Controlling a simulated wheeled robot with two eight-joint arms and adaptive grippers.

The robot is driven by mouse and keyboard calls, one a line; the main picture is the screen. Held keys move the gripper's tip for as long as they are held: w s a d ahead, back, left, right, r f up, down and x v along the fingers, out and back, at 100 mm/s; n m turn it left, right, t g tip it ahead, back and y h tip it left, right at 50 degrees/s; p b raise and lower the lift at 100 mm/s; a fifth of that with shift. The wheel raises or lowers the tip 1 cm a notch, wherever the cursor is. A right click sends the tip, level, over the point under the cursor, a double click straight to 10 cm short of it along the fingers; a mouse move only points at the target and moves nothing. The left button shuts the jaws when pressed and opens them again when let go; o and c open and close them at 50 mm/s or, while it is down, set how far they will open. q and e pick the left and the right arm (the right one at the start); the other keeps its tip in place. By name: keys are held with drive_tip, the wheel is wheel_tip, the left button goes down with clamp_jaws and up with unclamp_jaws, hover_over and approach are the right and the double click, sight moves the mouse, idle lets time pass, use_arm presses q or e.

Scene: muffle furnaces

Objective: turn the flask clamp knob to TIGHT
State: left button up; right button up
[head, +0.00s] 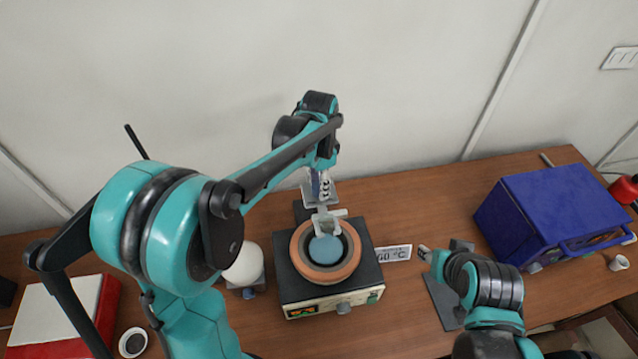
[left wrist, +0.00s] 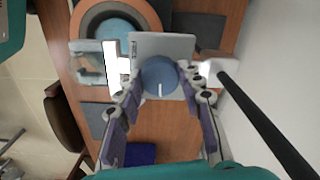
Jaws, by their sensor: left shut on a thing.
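The flask clamp knob (left wrist: 159,77) is a round blue-grey disc with a short white line. In the left wrist view the line points toward the bottom of the picture. A grey plate (left wrist: 163,45) is beside the knob. My left gripper (left wrist: 160,84) is shut on the knob, one finger on each side. In the head view my left gripper (head: 319,190) is behind the heating mantle and hides the knob. The pale clamp (head: 328,222) reaches over the mantle's opening. No TIGHT marking is legible.
The mantle with its terracotta ring (head: 301,268) stands mid-table, with a temperature card (head: 394,253) to its right. A blue box-shaped furnace (head: 550,205) stands at right. A white round object (head: 245,265) is left of the mantle. A black rod (left wrist: 265,122) passes near my left gripper.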

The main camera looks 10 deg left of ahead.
use_arm(q)
drive_tip(key=shift+w, duration=0.1)
drive_tip(key=o, duration=1.2)
drive_tip(key=shift+c, duration=0.2)
wheel_tip(320, 180, up, 12)
